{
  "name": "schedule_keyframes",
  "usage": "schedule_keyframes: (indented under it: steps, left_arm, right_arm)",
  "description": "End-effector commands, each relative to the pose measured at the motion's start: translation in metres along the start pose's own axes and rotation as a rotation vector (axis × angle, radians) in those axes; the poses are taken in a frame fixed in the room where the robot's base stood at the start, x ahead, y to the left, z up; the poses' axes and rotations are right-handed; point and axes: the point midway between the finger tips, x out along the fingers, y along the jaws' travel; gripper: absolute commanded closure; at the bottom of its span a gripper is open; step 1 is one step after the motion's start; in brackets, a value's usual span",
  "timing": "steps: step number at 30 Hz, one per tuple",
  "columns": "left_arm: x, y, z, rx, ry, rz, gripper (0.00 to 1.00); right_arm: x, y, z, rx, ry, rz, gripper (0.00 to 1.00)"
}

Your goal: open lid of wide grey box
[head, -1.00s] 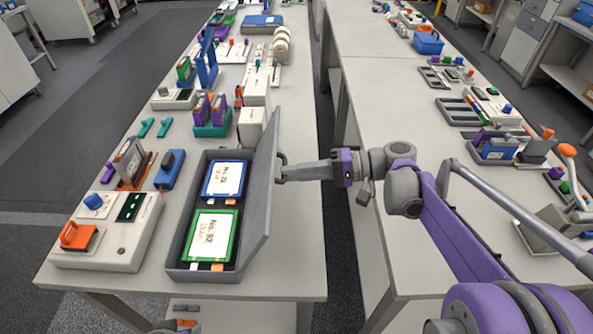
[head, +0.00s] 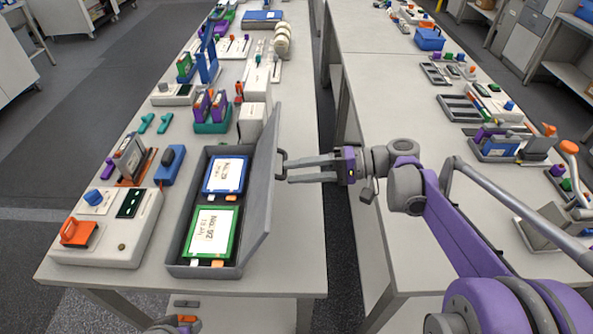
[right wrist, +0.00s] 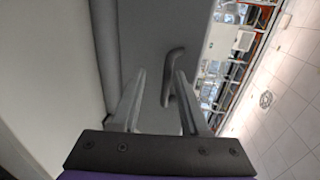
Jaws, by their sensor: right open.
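The wide grey box (head: 178,251) stands on the left table near its front edge. Its grey lid (head: 262,188) is swung up and stands tilted a little outward along the box's right side. Inside lie a blue-framed pack (head: 226,175) and a green-framed pack (head: 212,232). My right gripper (head: 287,171) is open at the outer face of the lid, by the lid handle (head: 280,160). In the right wrist view the handle (right wrist: 176,75) shows between and just beyond the spread fingers (right wrist: 160,85).
A white device with an orange lever (head: 105,240) stands left of the box. A blue tool (head: 170,165) and a teal holder (head: 212,125) are close behind it. A gap separates the left table from the right table (head: 385,110).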

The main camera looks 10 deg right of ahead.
Motion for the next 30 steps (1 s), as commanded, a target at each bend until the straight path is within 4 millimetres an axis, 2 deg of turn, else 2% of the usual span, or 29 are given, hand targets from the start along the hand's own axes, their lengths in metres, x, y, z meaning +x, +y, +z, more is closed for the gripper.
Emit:
schedule_keyframes:
  steps: [9, 15, 21, 30]
  left_arm:
    - [0.001, 0.0, 0.001, 0.0, 0.0, 0.0, 0.5]
    - [0.001, 0.0, 0.001, 0.0, -0.001, 0.0, 0.5]
    - [0.002, 0.0, 0.001, 0.0, -0.001, 0.0, 0.5]
    - [0.002, 0.0, 0.001, 0.0, -0.001, 0.0, 0.5]
  right_arm:
    - [-0.06, 0.001, -0.001, 0.0, 0.006, 0.001, 0.55]
    - [-0.091, 0.001, -0.001, 0.001, 0.003, 0.001, 0.55]
    - [-0.103, 0.001, 0.0, 0.0, 0.0, 0.001, 0.55]
    - [-0.103, 0.001, 0.0, 0.0, 0.0, 0.001, 0.55]
